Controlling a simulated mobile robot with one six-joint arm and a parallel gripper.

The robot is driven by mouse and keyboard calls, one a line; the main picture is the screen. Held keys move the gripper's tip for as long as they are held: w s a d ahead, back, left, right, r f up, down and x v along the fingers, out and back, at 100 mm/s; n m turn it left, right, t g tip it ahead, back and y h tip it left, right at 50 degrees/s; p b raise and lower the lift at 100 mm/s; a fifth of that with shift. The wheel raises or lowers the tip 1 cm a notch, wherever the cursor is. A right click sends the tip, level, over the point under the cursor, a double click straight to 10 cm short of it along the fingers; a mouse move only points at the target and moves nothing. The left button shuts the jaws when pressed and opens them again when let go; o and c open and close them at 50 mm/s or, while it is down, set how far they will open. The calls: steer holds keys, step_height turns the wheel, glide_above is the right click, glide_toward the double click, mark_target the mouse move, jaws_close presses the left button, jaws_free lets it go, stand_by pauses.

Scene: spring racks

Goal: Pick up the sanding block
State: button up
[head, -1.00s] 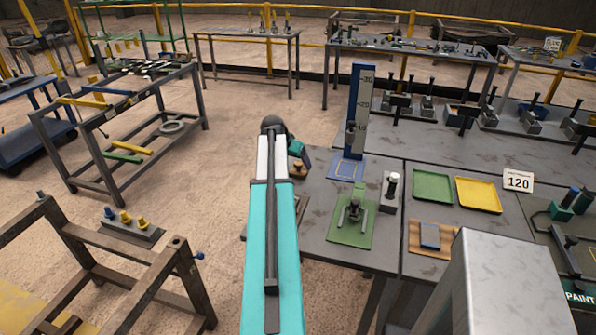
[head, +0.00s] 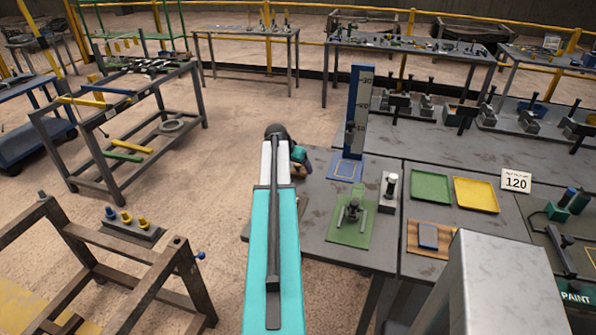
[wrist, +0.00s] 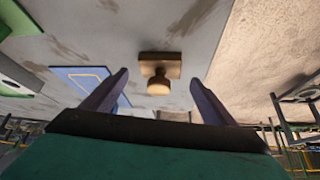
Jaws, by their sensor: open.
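The sanding block (wrist: 160,66), as I take it, is a small wooden block with a round knob. It sits on the grey table top in the wrist view, showing between the two fingers and beyond them. My gripper (wrist: 159,78) is open, with one dark finger to each side of the block and nothing held. I cannot tell how far the tips are from the block. In the head view the block is mostly hidden by my arm and gripper, with a bit of brown (head: 300,171) showing near the table's left edge.
A blue mat (wrist: 75,75) with a yellow outline lies left of the block in the wrist view.

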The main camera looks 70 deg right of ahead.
mark_target(296, 165)
steer(key=shift+p+x, duration=0.5)
steer(key=shift+x, duration=1.05)
steer(key=shift+w, duration=0.1)
steer(key=c, duration=1.2)
steer(key=shift+o, duration=0.2)
steer(key=shift+r, duration=0.2)
steer(key=shift+r+b, duration=0.95)
steer(key=shift+r, duration=0.45)
steer(key=s+a+b, duration=0.1)
steer(key=s+a, duration=0.1)
steer(key=s, duration=0.2)
steer(key=s+a+r+b, duration=0.1)
steer(key=s+a+b, duration=0.1)
steer(key=s, duration=0.3)
steer(key=s+a+b, duration=0.1)
steer(key=s+a, duration=0.2)
steer(key=s, duration=0.2)
steer(key=shift+s+a+r, duration=0.1)
steer(key=shift+a+r, duration=0.2)
steer(key=shift+r, duration=0.1)
